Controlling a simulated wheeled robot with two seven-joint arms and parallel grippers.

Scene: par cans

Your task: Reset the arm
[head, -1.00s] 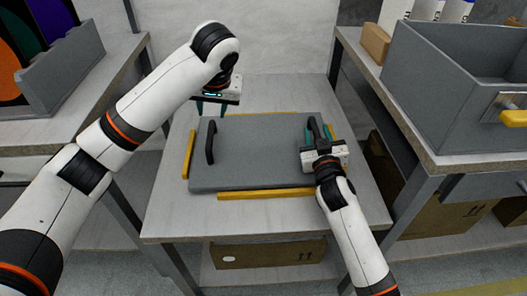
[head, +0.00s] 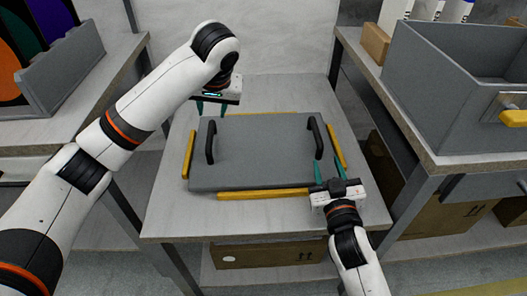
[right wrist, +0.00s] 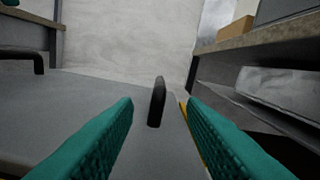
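My right gripper (head: 331,174) is at the near right corner of the grey lid-like panel (head: 262,160) on the middle table. Its teal fingers are apart and empty, short of the panel's right black handle (head: 317,137). The right wrist view shows this handle (right wrist: 157,102) standing ahead between the open fingers (right wrist: 160,135), not touched. My left gripper (head: 211,108) hangs over the panel's far left corner, behind the left black handle (head: 210,142). Its teal fingertips look apart, with nothing seen between them.
Yellow strips (head: 263,194) border the panel on the table (head: 185,227). A grey bin (head: 455,95) with a yellow handle stands on the right bench. A grey rack (head: 62,75) stands on the left bench. Cardboard boxes (head: 268,255) lie on lower shelves.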

